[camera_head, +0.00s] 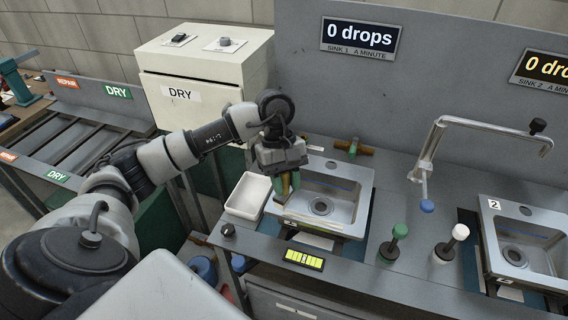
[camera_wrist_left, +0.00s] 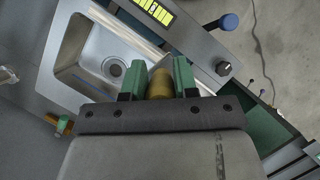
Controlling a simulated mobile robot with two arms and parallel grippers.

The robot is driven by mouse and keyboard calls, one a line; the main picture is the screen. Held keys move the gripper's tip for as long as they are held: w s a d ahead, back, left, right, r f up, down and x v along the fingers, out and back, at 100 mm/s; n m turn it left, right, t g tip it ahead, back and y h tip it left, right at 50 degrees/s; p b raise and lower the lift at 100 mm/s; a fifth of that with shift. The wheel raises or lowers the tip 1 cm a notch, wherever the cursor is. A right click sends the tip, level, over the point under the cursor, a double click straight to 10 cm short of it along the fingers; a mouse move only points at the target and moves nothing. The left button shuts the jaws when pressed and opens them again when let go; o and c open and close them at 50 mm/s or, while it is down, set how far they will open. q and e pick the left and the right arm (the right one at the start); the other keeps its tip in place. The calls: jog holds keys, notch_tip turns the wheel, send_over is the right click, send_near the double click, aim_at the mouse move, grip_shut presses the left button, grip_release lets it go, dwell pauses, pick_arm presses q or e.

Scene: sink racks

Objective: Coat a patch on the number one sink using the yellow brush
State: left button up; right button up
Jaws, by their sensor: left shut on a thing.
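The number one sink (camera_head: 350,196) is a steel basin with a round drain, below the "SINK 1" sign; it also shows in the left wrist view (camera_wrist_left: 88,55). My left gripper (camera_head: 286,188) hangs over the sink's left front part, pointing down. Its green fingers (camera_wrist_left: 158,80) are closed around a yellow-brown rounded handle (camera_wrist_left: 160,86), which looks like the yellow brush. The brush's lower end is hidden or too small to make out, so I cannot tell whether it touches the sink. No coated patch can be made out. My right gripper is not in view.
A white tray (camera_head: 248,197) stands just left of the sink. A yellow-lit display (camera_head: 304,259) sits in front. Green (camera_head: 399,232) and white-topped (camera_head: 459,233) knobs, a bent tap pipe (camera_head: 436,135) and sink 2 (camera_head: 530,241) are to the right. A "DRY" cabinet (camera_head: 200,105) stands behind.

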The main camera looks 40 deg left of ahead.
aim_at(285, 174)
pick_arm(q)
jog(key=shift+r, duration=0.55)
jog(key=shift+a+r+p, duration=0.15)
jog(key=shift+r+p, duration=0.3)
jog(key=shift+r, duration=0.3)
jog(key=shift+r+p, duration=0.3)
jog(key=shift+r, duration=0.4)
